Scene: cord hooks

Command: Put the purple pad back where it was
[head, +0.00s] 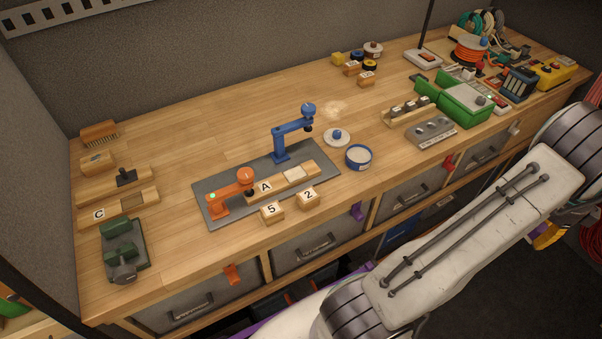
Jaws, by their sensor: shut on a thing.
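I cannot make out a purple pad for certain. My arm crosses the lower right, in front of the bench. My gripper is not in view, so what it holds is hidden.
The wooden bench (210,130) carries a grey plate (240,175) with orange and blue fixtures, blocks numbered 5 (271,212) and 2 (308,198), a blue tub (358,157) and a green machine (465,102).

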